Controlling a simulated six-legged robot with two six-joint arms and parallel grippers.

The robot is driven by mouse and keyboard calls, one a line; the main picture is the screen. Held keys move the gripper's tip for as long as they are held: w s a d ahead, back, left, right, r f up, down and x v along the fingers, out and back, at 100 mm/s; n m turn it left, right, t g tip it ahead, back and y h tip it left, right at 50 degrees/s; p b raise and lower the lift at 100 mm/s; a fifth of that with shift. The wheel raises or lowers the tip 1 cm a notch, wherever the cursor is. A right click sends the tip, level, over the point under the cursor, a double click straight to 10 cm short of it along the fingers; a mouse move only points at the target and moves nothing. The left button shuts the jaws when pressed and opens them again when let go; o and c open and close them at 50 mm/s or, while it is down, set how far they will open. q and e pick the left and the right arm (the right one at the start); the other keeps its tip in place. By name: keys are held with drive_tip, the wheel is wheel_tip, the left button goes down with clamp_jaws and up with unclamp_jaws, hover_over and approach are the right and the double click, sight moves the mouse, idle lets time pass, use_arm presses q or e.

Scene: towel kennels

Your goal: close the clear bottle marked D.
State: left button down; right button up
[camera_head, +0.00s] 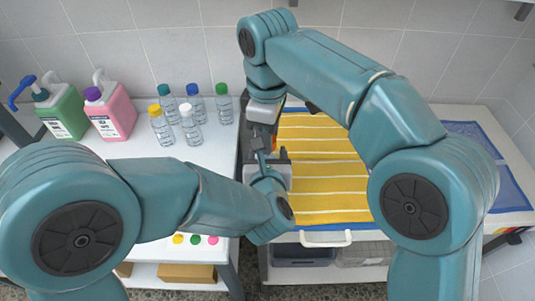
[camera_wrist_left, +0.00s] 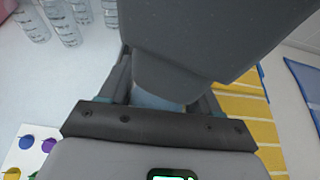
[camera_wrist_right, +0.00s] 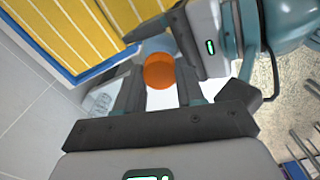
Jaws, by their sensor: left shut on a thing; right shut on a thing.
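My right gripper (camera_head: 262,138) and left gripper (camera_head: 272,163) meet in the middle of the head view, beside the yellow striped towel. In the right wrist view an orange cap (camera_wrist_right: 159,71) sits between the fingers of my right gripper, which is shut on it. Behind the cap is a clear bluish bottle (camera_wrist_right: 158,45), held by my left gripper. In the left wrist view a pale part of this bottle (camera_wrist_left: 155,100) shows between the shut left fingers. The cap lines up with the bottle's top; whether it is seated cannot be told. No letter D is visible, and my grippers hide the bottle in the head view.
Several clear capped bottles (camera_head: 190,124) stand on the white table (camera_head: 215,165) at left. A green pump jug (camera_head: 62,112) and a pink jug (camera_head: 112,113) stand farther left. The yellow striped towel (camera_head: 322,175) lies right of the grippers. A blue mat (camera_head: 485,150) lies far right.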

drive_tip(key=o, duration=1.2)
drive_tip(key=shift+c, duration=0.2)
drive_tip(key=shift+s+r, duration=0.1)
drive_tip(key=shift+r, duration=2.2)
drive_tip(key=shift+c, duration=1.3)
wheel_tip(320, 180, up, 2)
drive_tip(key=shift+a+r+n, duration=0.1)
drive_tip(key=shift+r+n, duration=0.15)
drive_tip(key=shift+n, duration=0.95)
drive_tip(key=shift+r+n, duration=0.4)
drive_tip(key=shift+r, duration=0.05)
